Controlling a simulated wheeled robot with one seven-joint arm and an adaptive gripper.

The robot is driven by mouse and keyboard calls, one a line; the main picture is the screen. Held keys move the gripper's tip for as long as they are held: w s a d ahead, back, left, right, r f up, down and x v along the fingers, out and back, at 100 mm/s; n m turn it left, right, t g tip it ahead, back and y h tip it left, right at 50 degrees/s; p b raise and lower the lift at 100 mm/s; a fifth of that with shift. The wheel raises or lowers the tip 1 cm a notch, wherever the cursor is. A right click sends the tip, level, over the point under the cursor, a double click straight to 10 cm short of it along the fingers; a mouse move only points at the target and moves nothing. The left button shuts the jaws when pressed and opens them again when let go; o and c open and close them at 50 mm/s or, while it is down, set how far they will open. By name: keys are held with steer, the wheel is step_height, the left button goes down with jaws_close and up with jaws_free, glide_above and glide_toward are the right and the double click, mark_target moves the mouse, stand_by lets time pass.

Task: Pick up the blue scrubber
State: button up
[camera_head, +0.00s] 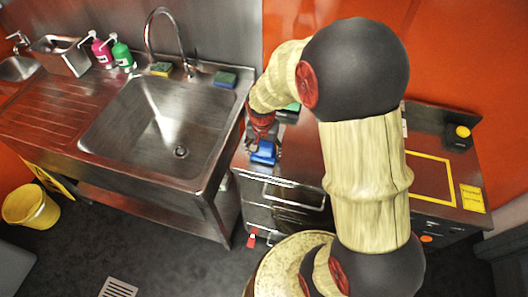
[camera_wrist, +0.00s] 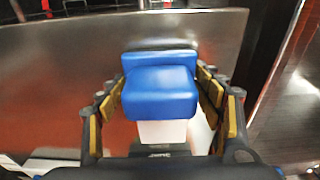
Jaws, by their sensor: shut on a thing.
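The blue scrubber (camera_wrist: 160,92) is a blue block with a white part on its near side. In the wrist view it sits between the two yellow-padded fingers of my gripper (camera_wrist: 162,108), which are shut on it. In the head view the scrubber (camera_head: 263,153) shows below my gripper (camera_head: 262,140), over the left part of the counter right of the sink. My arm hides some of this counter. I cannot tell whether the scrubber touches the counter.
A steel sink (camera_head: 118,105) with a tall tap (camera_head: 163,40) lies to the left. Sponges (camera_head: 160,69) and soap bottles (camera_head: 122,54) stand along its back edge. A dark box (camera_head: 459,136) with a yellow knob is at the right. A yellow bucket (camera_head: 30,208) stands on the floor.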

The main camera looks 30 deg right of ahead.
mark_target(264, 143)
steer(key=c, duration=0.6)
steer(key=shift+r, duration=0.6)
step_height(264, 143, up, 2)
steer(key=shift+r+p, duration=0.25)
steer(key=shift+p, duration=0.3)
steer(key=shift+s+a+r+p, duration=0.5)
steer(key=shift+s+a+r, duration=0.35)
steer(key=shift+s+r, duration=1)
steer(key=shift+s+a+r+p, duration=0.7)
steer(key=shift+s+r, duration=0.55)
steer(key=shift+s, duration=1.25)
steer(key=shift+s+a+r+p, duration=0.35)
steer(key=shift+s+a+r, duration=0.6)
steer(key=shift+s+r, duration=0.9)
steer(key=shift+s+f, duration=0.3)
